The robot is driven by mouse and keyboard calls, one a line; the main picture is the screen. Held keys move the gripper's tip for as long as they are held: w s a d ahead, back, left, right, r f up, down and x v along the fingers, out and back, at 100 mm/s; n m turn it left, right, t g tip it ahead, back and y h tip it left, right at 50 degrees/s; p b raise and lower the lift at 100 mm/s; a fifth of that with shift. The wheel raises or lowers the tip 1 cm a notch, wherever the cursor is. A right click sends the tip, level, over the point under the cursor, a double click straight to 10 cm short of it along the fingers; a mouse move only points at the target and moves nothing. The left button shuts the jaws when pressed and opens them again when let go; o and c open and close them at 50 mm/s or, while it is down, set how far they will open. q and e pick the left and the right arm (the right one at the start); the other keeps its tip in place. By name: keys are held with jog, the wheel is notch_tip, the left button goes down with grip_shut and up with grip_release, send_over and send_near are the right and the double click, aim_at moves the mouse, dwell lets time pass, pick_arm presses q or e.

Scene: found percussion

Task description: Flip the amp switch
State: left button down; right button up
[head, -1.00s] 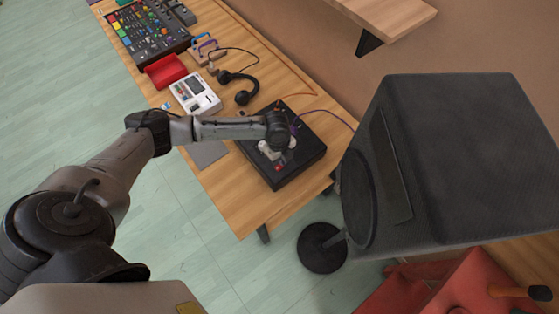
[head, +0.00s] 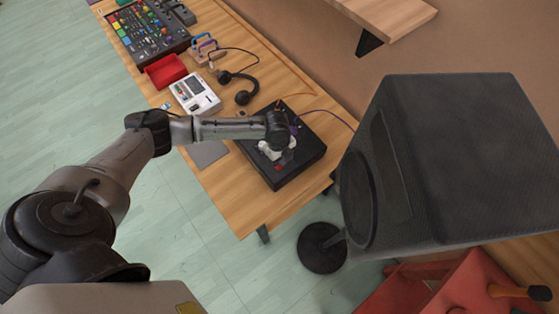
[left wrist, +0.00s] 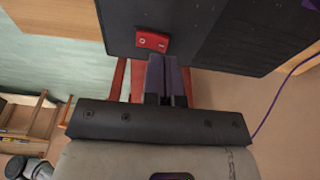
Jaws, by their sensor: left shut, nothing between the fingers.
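The amp is a black box (head: 291,176) on the near end of the wooden bench in the head view. Its black face (left wrist: 222,30) fills the top of the left wrist view. A red rocker switch (left wrist: 152,41) with light marks sits on that face. My left gripper (head: 277,153) is over the box in the head view. In the left wrist view its dark fingers (left wrist: 169,60) are together and empty, with tips just below and right of the switch. I cannot tell whether they touch it. My right gripper is not in view.
A large black speaker (head: 455,165) stands right of the bench. Headphones (head: 240,85), a white device (head: 196,94), a red tray (head: 166,71) and a mixer (head: 145,33) lie farther along the bench. Orange and purple cables (head: 330,115) run by the amp.

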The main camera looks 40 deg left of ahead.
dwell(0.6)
pick_arm(q)
jog(key=shift+f+b, duration=0.3)
jog(key=shift+f, duration=0.3)
jog(key=shift+f+b, duration=0.35)
jog(key=shift+f, duration=0.25)
dwell(0.5)
jog(key=shift+r, duration=0.1)
notch_tip(320, 180, up, 3)
jog(key=p, duration=0.3)
notch_tip(320, 180, up, 4)
jog(key=p, duration=0.4)
dwell(0.6)
